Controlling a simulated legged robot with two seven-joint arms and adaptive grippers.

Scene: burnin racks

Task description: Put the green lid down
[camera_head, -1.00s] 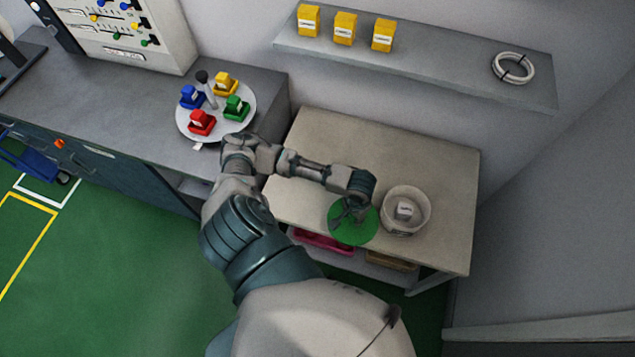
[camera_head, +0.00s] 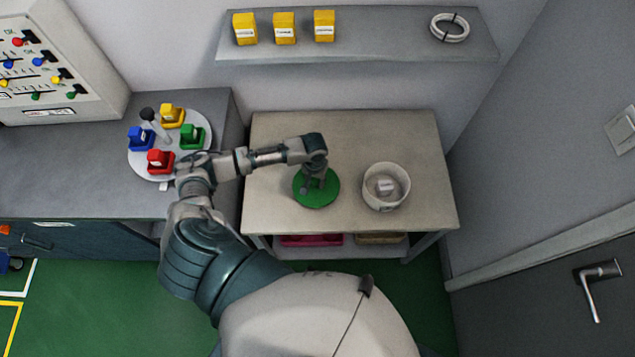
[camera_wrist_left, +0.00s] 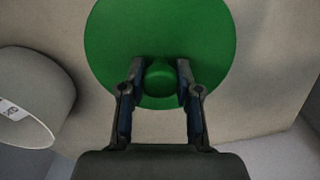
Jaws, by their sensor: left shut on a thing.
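The green lid (camera_head: 318,199) is a flat round disc with a knob in its middle. It is at the table (camera_head: 405,131), left of the white tub (camera_head: 386,206). My left gripper (camera_head: 313,186) is above the lid, shut on its knob. In the left wrist view the two fingers (camera_wrist_left: 160,82) stand on either side of the green knob, and the lid (camera_wrist_left: 160,30) spreads out beyond them. I cannot tell whether the lid touches the tabletop. The tub is open and has a small white labelled item (camera_head: 385,187) inside. My right gripper is not in view.
A round tray (camera_head: 141,161) with red, blue, yellow and green items stands on the grey counter (camera_head: 60,175) at left. A wall shelf (camera_head: 375,43) holds yellow boxes and a white coil (camera_head: 450,28). The back and right of the table are clear.

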